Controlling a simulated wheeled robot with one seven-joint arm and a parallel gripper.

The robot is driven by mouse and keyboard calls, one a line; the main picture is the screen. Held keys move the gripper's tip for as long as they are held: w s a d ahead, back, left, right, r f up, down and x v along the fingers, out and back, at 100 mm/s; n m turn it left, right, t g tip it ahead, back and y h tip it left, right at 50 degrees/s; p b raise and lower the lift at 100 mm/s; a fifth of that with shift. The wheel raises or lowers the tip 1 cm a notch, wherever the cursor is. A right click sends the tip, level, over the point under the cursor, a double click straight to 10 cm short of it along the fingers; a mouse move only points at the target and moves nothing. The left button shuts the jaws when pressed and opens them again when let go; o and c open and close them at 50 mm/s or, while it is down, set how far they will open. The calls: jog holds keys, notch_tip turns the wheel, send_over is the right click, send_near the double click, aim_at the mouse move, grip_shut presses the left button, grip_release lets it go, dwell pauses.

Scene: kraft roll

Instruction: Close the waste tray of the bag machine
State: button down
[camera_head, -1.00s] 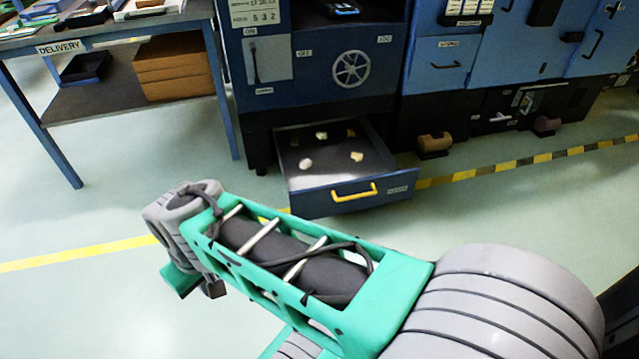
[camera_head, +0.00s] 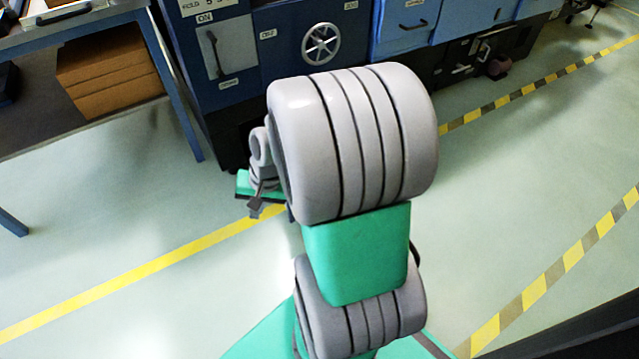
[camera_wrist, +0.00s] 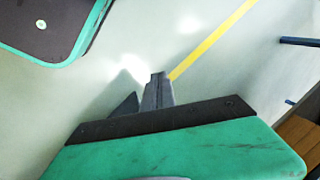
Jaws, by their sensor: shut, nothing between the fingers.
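The blue bag machine (camera_head: 272,88) stands at the top of the head view, with a white handwheel and a lever panel on its front. Its waste tray is hidden behind my arm, so how far it is out does not show now. My gripper (camera_head: 255,208) shows only in small part left of my arm, low in front of the machine. In the wrist view my gripper (camera_wrist: 157,84) has its dark fingers together over bare floor, with nothing between them.
The delivery table (camera_head: 90,18) stands at the left with brown boxes (camera_head: 108,70) on its lower shelf. A yellow floor line (camera_head: 140,276) runs below the machine. Striped black-and-yellow lines (camera_head: 540,285) cross the right. The floor left of my arm is clear.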

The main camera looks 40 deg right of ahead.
jog(key=s+d+f+m+t+h+p, duration=0.2)
jog(key=s+d+f+m+t, duration=0.25)
jog(key=d+f+m, duration=0.6)
jog(key=s+d+f+m+t+h+p, duration=0.4)
jog(key=d+m, duration=0.8)
jog(key=m, duration=0.8)
jog(key=w+d+f+b, duration=0.1)
jog(key=w+f+b, duration=0.2)
jog(key=w, duration=0.3)
jog(key=w+d+f+y+b, duration=0.1)
jog(key=w+d+f+b, duration=0.1)
jog(key=w, duration=0.5)
jog(key=shift+w+f+b, duration=0.25)
jog(key=shift+f+b, duration=0.15)
jog(key=shift+b, duration=0.15)
jog(key=shift+w+t, duration=0.1)
jog(key=shift+t, duration=0.15)
